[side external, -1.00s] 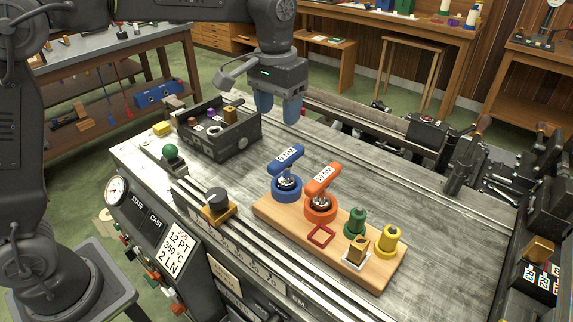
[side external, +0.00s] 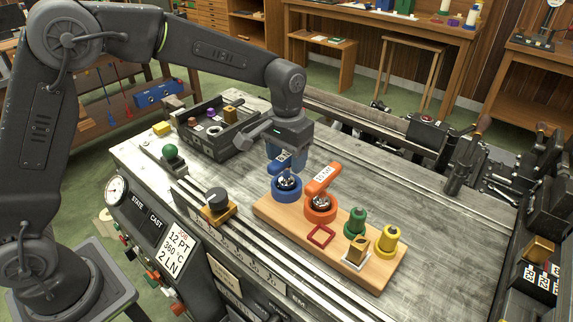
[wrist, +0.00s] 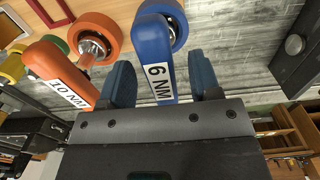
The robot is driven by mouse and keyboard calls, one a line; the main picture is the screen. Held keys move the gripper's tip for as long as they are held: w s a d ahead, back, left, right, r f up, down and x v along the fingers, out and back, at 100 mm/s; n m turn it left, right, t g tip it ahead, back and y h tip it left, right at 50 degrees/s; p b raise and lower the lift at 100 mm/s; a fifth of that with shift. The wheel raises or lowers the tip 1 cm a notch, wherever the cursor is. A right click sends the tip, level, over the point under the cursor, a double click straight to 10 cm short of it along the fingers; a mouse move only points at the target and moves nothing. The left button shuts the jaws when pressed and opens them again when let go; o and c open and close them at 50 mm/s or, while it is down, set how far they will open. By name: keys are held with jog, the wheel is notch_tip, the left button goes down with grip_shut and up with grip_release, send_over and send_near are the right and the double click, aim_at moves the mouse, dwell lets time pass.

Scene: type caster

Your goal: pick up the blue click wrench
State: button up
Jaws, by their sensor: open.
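The blue click wrench (wrist: 152,45), labelled 6 NM, stands in its round blue base on the wooden board; its base (side external: 286,190) shows in the side view, with the handle largely hidden by my gripper. My gripper (side external: 284,160) is over the handle. In the wrist view my gripper (wrist: 162,85) is open, with one blue finger on each side of the blue handle and small gaps visible. The orange click wrench (wrist: 65,65), labelled 10 NM, stands close beside the left finger; it also shows in the side view (side external: 321,190).
The wooden board (side external: 375,278) also carries a green piece (side external: 355,222), a yellow piece (side external: 389,240) and a red square frame (side external: 320,235). A dark compartment tray (side external: 215,150) stands behind left of my gripper. The bench right of the board is clear.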

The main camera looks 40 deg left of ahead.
aim_at(286, 171)
jog(key=shift+f, duration=1.4)
jog(key=shift+c, duration=0.3)
grip_shut()
